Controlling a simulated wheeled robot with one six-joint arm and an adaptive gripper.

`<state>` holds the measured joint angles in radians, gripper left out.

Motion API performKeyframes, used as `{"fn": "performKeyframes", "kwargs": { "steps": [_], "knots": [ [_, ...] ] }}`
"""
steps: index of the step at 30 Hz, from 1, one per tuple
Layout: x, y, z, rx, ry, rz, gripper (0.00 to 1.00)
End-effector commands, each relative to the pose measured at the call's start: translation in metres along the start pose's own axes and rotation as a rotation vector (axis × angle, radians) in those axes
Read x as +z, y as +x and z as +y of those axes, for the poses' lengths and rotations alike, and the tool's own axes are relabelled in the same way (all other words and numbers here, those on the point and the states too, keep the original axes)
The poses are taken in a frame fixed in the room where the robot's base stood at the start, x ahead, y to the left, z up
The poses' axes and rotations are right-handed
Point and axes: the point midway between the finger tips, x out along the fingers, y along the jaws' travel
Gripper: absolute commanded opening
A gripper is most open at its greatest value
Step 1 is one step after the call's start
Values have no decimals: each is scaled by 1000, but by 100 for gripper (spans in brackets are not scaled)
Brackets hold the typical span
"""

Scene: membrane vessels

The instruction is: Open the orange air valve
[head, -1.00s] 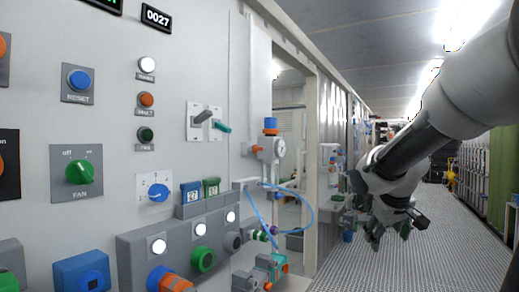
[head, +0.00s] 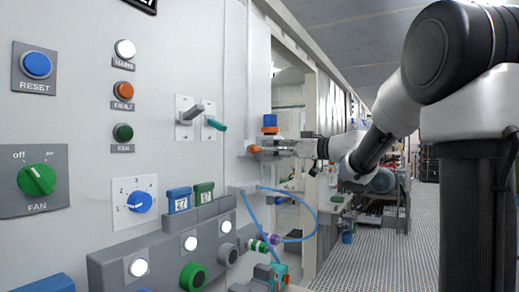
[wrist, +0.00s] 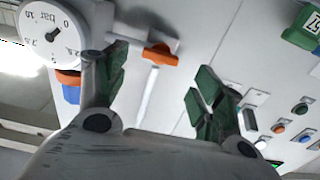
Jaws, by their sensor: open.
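The orange air valve handle (wrist: 160,54) shows in the wrist view, on a grey fitting with a pressure gauge (wrist: 52,32) to its left. In the head view the orange handle (head: 255,148) sits at the left of the same fitting, below a blue and orange cap (head: 270,122). My gripper (wrist: 158,92) is open and empty. In the wrist view its green fingertips are on either side of the handle, and the handle is beyond them, nearer the left finger. In the head view my gripper (head: 282,146) reaches in from the right and hides the gauge. I cannot tell whether it touches the valve.
The grey wall panel carries a green fan knob (head: 37,180), a blue selector (head: 140,202), two toggle levers (head: 190,114) and several buttons. Blue hoses (head: 313,205) loop below the valve. A grated walkway (head: 385,250) is clear at right.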

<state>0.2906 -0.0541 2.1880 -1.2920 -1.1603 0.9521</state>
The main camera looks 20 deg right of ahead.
Motion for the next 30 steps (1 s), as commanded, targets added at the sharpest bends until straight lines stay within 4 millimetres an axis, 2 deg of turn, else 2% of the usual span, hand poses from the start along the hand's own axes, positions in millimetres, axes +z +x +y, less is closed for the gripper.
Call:
{"fn": "performKeyframes", "kwargs": {
  "steps": [3, 9, 20, 27, 28, 30],
  "knots": [
    [0, 23, -1, -3, -1, -1, 68],
    [0, 49, 0, -1, -2, -1, 68],
    [0, 56, 1, 3, -3, 0, 68],
    [0, 56, 1, 3, -3, 0, 26],
    [0, 56, 1, 3, -3, 0, 22],
    [0, 56, 1, 3, -3, 0, 22]
  ]
}}
